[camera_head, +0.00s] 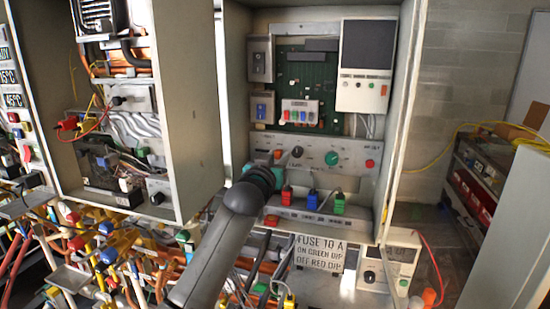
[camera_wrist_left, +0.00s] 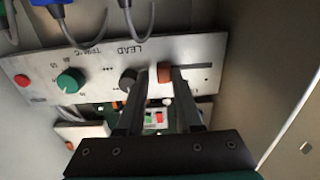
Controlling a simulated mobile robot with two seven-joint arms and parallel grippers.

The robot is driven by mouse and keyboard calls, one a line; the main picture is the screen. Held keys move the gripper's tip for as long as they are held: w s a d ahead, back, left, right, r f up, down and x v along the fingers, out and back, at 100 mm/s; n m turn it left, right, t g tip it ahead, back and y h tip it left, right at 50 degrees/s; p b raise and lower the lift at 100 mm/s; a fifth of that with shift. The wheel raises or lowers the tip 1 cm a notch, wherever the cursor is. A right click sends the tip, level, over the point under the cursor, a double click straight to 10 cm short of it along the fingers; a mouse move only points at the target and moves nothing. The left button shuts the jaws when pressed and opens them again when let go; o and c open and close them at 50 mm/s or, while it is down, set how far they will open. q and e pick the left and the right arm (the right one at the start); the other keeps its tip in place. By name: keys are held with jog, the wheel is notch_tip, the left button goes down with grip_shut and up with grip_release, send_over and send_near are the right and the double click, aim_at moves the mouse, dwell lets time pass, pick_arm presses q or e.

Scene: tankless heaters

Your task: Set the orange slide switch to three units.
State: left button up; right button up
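The orange slide switch (camera_wrist_left: 165,73) sits on a pale metal panel (camera_wrist_left: 100,60) with a dark slot running right from it in the left wrist view, where the panel lettering is upside down. In the head view the switch (camera_head: 277,153) is a small orange spot left of a black knob (camera_head: 297,152). My left gripper (camera_wrist_left: 158,74) is open, with its two fingers apart. The switch shows between the fingertips, close to the right-hand finger; contact cannot be told. In the head view my left gripper (camera_head: 260,178) is in front of the panel's lower left, its fingers largely hidden. My right gripper is out of view.
The black knob (camera_wrist_left: 127,79) lies just beside the left-hand finger. A green knob (camera_wrist_left: 70,81) and a red button (camera_wrist_left: 22,81) are farther left. Cabinet walls (camera_head: 395,150) close in both sides. Blue, red and green plugs with cables hang below the panel.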

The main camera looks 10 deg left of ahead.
pick_arm(q)
jog(key=shift+o, duration=1.2)
